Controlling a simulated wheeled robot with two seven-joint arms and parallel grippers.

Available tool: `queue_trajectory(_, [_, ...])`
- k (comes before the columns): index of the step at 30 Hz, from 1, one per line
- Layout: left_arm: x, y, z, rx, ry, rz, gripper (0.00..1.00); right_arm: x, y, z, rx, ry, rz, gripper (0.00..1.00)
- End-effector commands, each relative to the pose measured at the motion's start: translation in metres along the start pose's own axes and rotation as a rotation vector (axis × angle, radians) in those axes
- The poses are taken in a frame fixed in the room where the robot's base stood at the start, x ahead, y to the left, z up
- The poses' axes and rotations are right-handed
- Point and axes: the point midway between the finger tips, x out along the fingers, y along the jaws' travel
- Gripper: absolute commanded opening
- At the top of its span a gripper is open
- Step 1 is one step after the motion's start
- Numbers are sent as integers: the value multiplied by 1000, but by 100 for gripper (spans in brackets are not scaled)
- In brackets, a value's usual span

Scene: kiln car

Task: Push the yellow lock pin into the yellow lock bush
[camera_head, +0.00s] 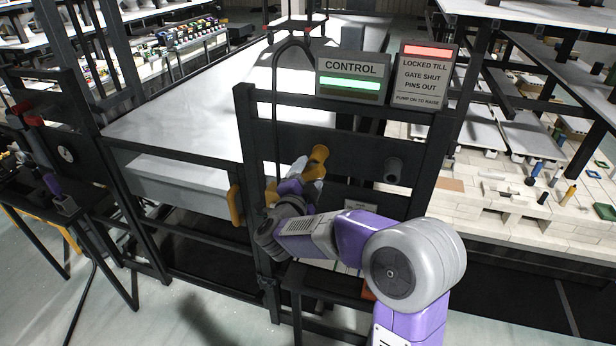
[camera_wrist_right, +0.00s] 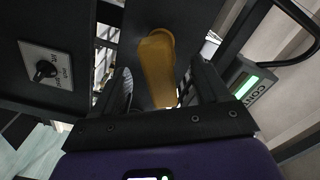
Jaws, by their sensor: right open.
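A yellow tapered piece (camera_wrist_right: 157,65) lies between the two dark fingers of my right gripper (camera_wrist_right: 163,78) in the wrist view. The fingers are apart, and I see no clear grip on it. In the head view a yellow piece (camera_head: 317,158) sticks up beside my right gripper (camera_head: 306,175), in front of the dark gate panel. Another yellow piece (camera_head: 236,205) is on the gate frame just left of my right wrist. I cannot tell which yellow part is the lock pin and which is the bush. My arm hides part of this area. My left gripper is not in view.
A control sign (camera_head: 353,77) with a green bar and a notice (camera_head: 425,75) with a red bar stand above the gate. A dark round stub (camera_head: 394,170) juts from the panel. A black knob plate (camera_wrist_right: 47,66) shows in the wrist view. A table (camera_head: 60,205) stands left.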

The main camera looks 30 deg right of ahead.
Motion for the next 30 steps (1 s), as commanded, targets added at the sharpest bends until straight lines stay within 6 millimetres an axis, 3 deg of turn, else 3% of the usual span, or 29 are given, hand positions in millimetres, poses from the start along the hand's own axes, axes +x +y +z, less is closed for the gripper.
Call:
queue_trajectory(13, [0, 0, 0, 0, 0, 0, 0, -1, -1, 0, 1, 0, -1, 74])
queue_trajectory(30, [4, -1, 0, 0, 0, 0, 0, -18, 0, 0, 1, -1, -2, 74])
